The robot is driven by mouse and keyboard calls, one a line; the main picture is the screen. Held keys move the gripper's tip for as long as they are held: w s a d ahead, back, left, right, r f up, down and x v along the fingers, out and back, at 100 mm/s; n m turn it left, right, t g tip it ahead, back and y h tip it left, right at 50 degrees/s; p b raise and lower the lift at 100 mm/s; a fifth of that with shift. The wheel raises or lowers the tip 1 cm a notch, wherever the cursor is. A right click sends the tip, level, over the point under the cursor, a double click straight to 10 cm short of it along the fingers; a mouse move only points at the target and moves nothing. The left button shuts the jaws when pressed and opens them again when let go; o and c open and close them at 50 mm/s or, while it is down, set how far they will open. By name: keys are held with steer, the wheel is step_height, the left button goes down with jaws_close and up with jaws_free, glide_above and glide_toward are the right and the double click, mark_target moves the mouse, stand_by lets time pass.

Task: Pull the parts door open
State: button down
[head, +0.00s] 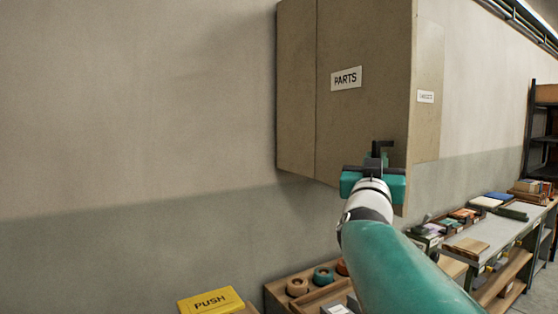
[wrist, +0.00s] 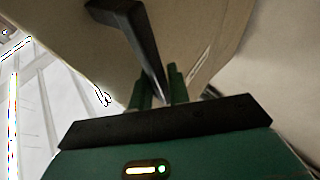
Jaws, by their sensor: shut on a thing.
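The parts door (head: 362,110) is the tan front panel of a wall cabinet, with a white PARTS label (head: 346,78) on it. It looks shut in the head view. A dark bar handle (head: 377,149) stands out near the door's lower right. My gripper (head: 381,160) is at that handle, its body partly hiding it. In the wrist view the dark handle (wrist: 135,35) runs down between the two green fingers of my gripper (wrist: 158,88), which are shut on it. The fingertips' exact contact is partly hidden.
A second tan panel with a small label (head: 426,97) is at the cabinet's right. Below are a yellow PUSH sign (head: 211,301), a wooden tray (head: 275,291) with round items, and a long bench (head: 482,238) holding several things. Bare wall is on the left.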

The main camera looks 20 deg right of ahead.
steer(key=shift+d, duration=0.3)
steer(key=shift+a, duration=0.3)
steer(key=shift+d, duration=0.15)
steer(key=c, duration=1.4)
jaws_free()
steer(key=shift+c, duration=0.2)
steer(key=shift+f, duration=0.1)
